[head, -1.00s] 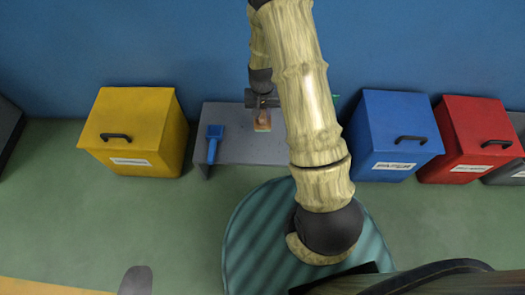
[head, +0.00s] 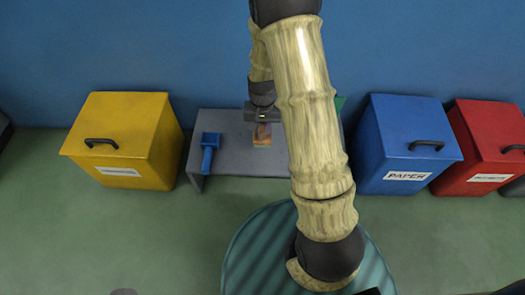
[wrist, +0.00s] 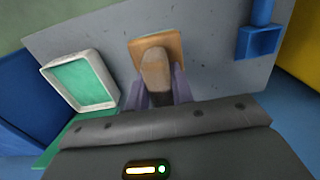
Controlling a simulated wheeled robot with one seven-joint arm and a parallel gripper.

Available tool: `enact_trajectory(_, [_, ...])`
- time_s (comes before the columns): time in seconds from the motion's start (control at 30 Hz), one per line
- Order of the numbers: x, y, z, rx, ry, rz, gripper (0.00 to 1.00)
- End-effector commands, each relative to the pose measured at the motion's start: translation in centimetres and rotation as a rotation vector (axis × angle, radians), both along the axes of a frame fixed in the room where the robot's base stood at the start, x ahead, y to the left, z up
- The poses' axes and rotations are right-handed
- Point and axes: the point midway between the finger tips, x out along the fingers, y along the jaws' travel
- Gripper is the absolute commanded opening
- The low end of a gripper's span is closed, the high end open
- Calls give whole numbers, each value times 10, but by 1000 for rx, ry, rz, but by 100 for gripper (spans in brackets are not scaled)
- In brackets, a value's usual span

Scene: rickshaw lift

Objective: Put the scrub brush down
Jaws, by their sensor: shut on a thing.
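The scrub brush (head: 262,137) has an orange-brown block and a rounded tan wooden grip. My gripper (head: 262,119) is shut on that grip, above the grey table (head: 230,167). In the wrist view the scrub brush (wrist: 172,43) sticks out between the purple fingers of my gripper (wrist: 158,97), with the table surface behind it. The block is close to the tabletop; I cannot tell whether it touches. My arm hides the right part of the table in the head view.
A blue scoop-like tool (head: 209,150) lies at the table's left. A green, white-rimmed dish (wrist: 80,82) is beside the brush in the wrist view. A yellow bin (head: 122,140) stands left; blue (head: 405,145) and red (head: 485,150) bins stand right.

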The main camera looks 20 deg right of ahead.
Motion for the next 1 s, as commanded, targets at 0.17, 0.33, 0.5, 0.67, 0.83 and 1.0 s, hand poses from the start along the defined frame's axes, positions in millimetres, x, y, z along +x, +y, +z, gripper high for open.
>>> enact_trajectory(0.17, [0, 0, -34, 0, 2, 0, 0])
enact_trajectory(0.33, [0, 0, -59, 0, 0, 0, 0])
enact_trajectory(0.5, [0, 0, -60, 0, -1, 0, 0])
enact_trajectory(0.67, [0, 0, -60, 0, -1, 0, 0])
enact_trajectory(0.83, [0, 0, -76, -1, 1, 0, 0])
enact_trajectory(1.0, [0, 0, -97, -1, -1, 0, 0])
